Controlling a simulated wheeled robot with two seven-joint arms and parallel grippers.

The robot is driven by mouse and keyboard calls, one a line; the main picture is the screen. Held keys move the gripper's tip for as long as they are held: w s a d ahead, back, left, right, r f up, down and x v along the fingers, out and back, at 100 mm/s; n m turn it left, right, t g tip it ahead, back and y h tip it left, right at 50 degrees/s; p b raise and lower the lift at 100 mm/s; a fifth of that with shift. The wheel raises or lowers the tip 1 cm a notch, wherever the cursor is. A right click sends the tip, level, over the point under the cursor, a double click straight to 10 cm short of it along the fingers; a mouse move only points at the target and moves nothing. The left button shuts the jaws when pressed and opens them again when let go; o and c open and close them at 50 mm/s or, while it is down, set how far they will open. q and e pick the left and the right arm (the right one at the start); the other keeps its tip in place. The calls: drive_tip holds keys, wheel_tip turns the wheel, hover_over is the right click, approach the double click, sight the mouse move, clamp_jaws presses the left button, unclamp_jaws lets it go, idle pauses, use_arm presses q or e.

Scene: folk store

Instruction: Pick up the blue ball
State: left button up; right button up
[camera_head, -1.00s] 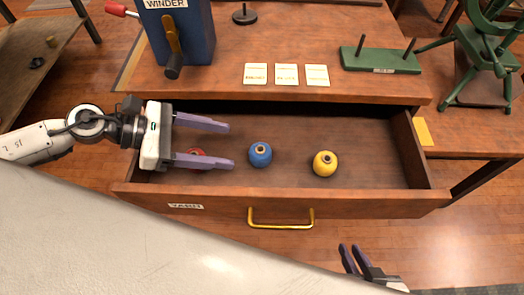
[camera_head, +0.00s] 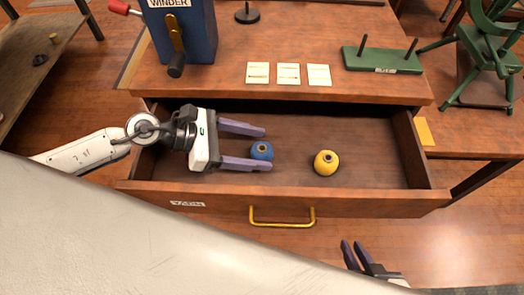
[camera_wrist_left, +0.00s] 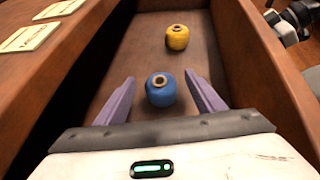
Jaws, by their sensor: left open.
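The blue ball (camera_head: 262,151) lies on the floor of the open drawer (camera_head: 380,160). In the head view my left gripper (camera_head: 256,148) reaches in from the left, open, with its two purple fingers on either side of the ball. In the left wrist view the blue ball (camera_wrist_left: 160,90) sits between the fingertips of the open left gripper (camera_wrist_left: 160,95), with gaps on both sides. My right gripper (camera_head: 358,257) shows at the bottom of the head view, its two fingers apart, outside the drawer.
A yellow ball (camera_head: 326,162) lies to the right in the drawer. The red ball is hidden now. The drawer front has a brass handle (camera_head: 282,222). The blue winder (camera_head: 182,32), three cards (camera_head: 288,74) and a green stand (camera_head: 382,62) are on the tabletop.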

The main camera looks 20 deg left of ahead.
use_arm(q)
drive_tip(key=c, duration=1.1)
